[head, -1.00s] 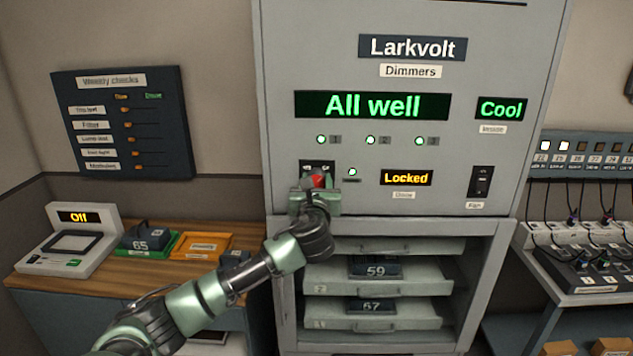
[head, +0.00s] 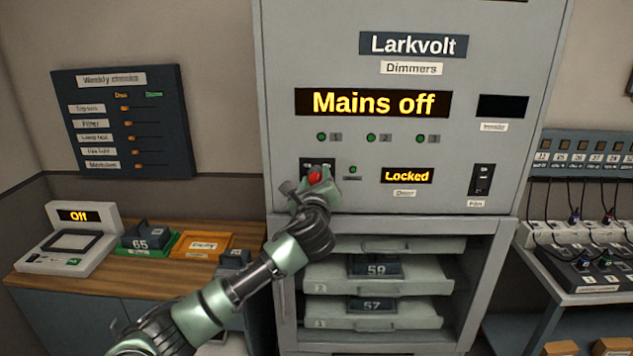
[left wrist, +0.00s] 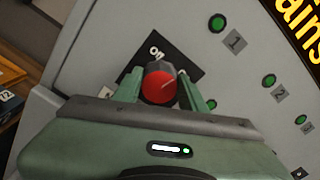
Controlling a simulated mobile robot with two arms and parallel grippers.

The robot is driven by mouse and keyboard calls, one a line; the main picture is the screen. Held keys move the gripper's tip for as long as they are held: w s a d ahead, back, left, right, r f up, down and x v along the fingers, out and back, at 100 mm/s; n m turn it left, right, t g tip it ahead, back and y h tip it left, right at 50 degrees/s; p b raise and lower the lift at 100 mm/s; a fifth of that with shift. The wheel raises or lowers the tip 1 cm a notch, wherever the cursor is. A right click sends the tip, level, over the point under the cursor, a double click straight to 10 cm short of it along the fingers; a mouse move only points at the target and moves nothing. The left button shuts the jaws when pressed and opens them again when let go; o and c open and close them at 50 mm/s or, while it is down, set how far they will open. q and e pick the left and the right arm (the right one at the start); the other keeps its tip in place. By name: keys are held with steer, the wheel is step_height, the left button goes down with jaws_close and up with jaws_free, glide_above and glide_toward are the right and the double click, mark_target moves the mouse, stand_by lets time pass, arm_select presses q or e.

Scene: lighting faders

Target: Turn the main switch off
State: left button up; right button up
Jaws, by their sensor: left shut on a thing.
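The main switch is a red knob (head: 315,175) on a black plate at the lower left of the grey dimmer cabinet's front. My left gripper (head: 314,188) is at the knob, its wrist rolled over. In the left wrist view the red knob (left wrist: 159,86) sits between the two green fingers (left wrist: 160,92), which are shut on it. The black plate (left wrist: 178,58) shows behind, with a partly hidden label. The cabinet's main display (head: 373,103) reads "Mains off". My right gripper is not in view.
A "Locked" display (head: 406,176) and a fan switch (head: 482,180) are to the right of the knob. Open shelves (head: 380,285) with numbered modules lie below. A wooden counter (head: 60,281) with a tester stands at the left.

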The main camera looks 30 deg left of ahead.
arm_select(q)
steer(key=n, duration=0.3)
steer(key=shift+f+b, duration=0.15)
steer(key=shift+b, duration=0.2)
steer(key=n+b, duration=0.1)
steer(key=n, duration=0.2)
steer(key=shift+a+n, duration=0.1)
steer(key=shift+n, duration=0.2)
steer(key=n+b, duration=0.1)
steer(key=n, duration=0.4)
steer(key=shift+f+b, duration=0.1)
steer(key=shift+b, duration=0.25)
steer(key=shift+n, duration=0.4)
steer(key=o, duration=1.4)
steer(key=shift+s, duration=0.1)
steer(key=shift+c, duration=0.2)
steer(key=shift+s, duration=0.25)
steer(key=b+v, duration=0.2)
steer(key=v, duration=0.5)
